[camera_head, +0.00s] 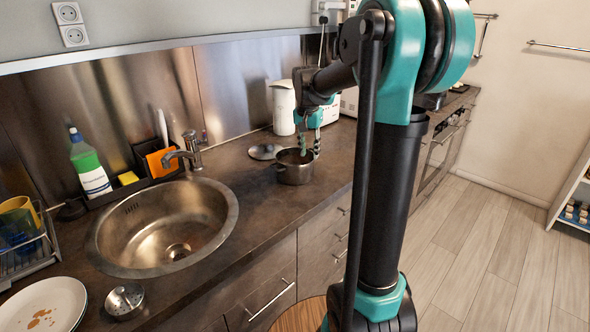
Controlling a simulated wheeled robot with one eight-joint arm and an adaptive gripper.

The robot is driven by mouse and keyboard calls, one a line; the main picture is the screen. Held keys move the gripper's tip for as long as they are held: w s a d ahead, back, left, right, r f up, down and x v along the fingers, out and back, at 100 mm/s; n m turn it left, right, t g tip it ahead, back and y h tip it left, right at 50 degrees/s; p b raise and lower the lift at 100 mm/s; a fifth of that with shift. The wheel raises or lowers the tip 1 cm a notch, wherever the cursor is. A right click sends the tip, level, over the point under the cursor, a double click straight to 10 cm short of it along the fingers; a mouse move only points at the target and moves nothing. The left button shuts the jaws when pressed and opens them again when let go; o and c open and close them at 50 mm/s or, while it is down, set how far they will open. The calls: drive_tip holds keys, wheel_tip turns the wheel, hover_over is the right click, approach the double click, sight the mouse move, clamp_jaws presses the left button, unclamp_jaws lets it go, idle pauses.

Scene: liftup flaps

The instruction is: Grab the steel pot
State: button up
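The steel pot (294,170) stands upright on the dark counter, right of the sink, with its top open. A short handle sticks out at its left side. My gripper (309,153) points down at the pot's right side, with its fingertips at or just over the rim. The two fingers show apart, with a gap between them and one on each side of the near-right rim. I cannot tell whether they touch the pot wall.
A lid (264,151) lies on the counter behind the pot. A white kettle (284,107) stands close behind my gripper. The round sink (160,225) with its faucet (188,150) is to the left. A dirty plate (45,306) lies at front left.

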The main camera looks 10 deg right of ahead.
sight(312, 161)
drive_tip(key=f, duration=0.2)
drive_tip(key=d+f, duration=0.1)
drive_tip(key=f, duration=0.1)
drive_tip(key=shift+w+f, duration=0.2)
drive_tip(key=shift+f, duration=0.2)
drive_tip(key=shift+c, duration=0.4)
clamp_jaws()
